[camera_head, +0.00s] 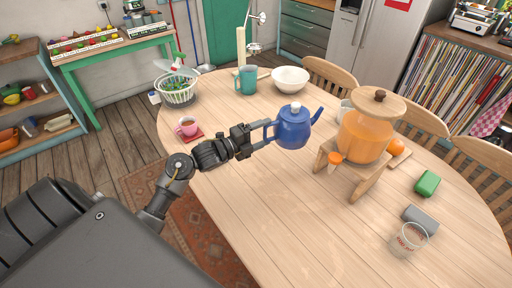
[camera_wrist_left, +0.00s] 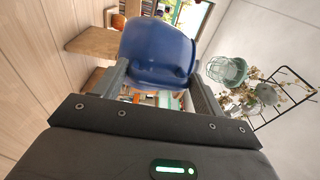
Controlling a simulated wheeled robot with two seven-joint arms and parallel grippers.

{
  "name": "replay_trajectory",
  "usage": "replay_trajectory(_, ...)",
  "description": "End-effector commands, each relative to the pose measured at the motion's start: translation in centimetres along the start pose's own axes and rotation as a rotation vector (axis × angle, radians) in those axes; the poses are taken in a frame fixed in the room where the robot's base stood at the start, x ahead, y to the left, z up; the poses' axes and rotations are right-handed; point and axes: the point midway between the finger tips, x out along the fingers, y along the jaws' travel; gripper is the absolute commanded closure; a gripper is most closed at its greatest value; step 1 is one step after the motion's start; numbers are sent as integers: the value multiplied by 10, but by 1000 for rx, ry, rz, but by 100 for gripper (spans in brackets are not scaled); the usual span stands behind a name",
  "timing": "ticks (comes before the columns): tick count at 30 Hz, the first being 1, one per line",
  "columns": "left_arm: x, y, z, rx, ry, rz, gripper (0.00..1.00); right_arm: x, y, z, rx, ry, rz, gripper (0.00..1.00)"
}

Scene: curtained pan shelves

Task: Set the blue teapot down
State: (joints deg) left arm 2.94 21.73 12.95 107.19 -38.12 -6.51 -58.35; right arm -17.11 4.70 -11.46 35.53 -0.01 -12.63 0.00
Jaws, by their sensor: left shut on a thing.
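The blue teapot (camera_head: 293,128), with a white lid knob, is upright over the middle of the wooden table (camera_head: 255,210), its spout pointing right. My left gripper (camera_head: 264,133) reaches in from the left and is shut on the teapot's handle. In the left wrist view the blue teapot body (camera_wrist_left: 157,50) fills the space just beyond the fingers of the left gripper (camera_wrist_left: 158,88). I cannot tell whether its base touches the tabletop. My right gripper is not in view.
An orange drink dispenser (camera_head: 364,138) on a wooden stand (camera_head: 345,182) is close right of the teapot. A white bowl (camera_head: 290,79) and teal mug (camera_head: 246,80) stand behind. The front tabletop is clear; a glass (camera_head: 409,240) is at right.

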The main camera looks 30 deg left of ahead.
Motion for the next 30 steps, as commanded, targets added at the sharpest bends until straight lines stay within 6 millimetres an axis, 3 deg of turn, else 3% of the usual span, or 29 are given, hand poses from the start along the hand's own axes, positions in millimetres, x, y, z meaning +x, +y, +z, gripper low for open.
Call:
replay_trajectory(1,6,19,14,-6,-54,-9,99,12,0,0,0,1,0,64)
replay_trajectory(6,18,63,52,-3,-203,-9,99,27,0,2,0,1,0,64)
replay_trajectory(12,24,97,75,3,-302,-10,99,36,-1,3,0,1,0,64)
replay_trajectory(17,25,107,81,7,-330,-13,99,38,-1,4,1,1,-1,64)
replay_trajectory(30,24,107,81,8,-333,-12,99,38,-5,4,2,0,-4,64)
